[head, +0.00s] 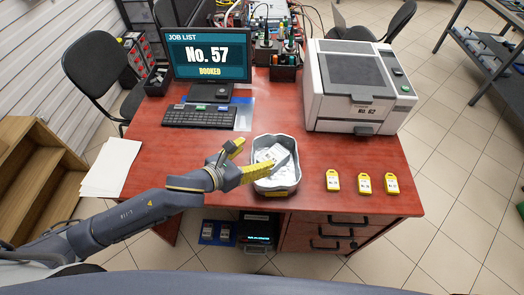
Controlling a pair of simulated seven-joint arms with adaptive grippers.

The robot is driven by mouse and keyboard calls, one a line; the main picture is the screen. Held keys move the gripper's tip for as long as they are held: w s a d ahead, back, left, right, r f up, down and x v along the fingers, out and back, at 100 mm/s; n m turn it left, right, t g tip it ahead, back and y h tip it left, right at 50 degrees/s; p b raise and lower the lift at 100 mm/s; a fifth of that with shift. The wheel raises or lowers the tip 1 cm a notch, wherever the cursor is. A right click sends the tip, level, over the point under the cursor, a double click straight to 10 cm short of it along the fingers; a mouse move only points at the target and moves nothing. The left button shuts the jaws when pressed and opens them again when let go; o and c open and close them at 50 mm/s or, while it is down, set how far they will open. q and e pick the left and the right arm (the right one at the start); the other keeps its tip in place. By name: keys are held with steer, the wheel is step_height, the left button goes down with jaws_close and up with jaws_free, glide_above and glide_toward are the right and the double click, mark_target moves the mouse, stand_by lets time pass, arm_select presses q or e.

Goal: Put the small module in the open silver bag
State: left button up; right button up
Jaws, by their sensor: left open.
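My left gripper (258,153) reaches in from the left with its yellow fingers spread. One finger extends over a grey open-topped tub (294,183) near the desk's front edge; the other is beyond the tub's left rim. The tub holds whitish and grey flat items (270,153), partly hidden by the finger. I cannot tell whether the silver bag or the small module is among them. I see nothing held between the fingers. My right gripper is not in view.
Three yellow-and-white devices (364,184) lie in a row at the desk's front right. A large printer-like machine (356,88) stands behind them. A monitor (208,57) and keyboard (200,116) are at the back left. Papers (110,167) lie at the left edge.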

arm_select(q)
steer(key=shift+s+a+r, duration=0.25)
steer(key=shift+s+a, duration=0.15)
steer(key=shift+s, duration=0.1)
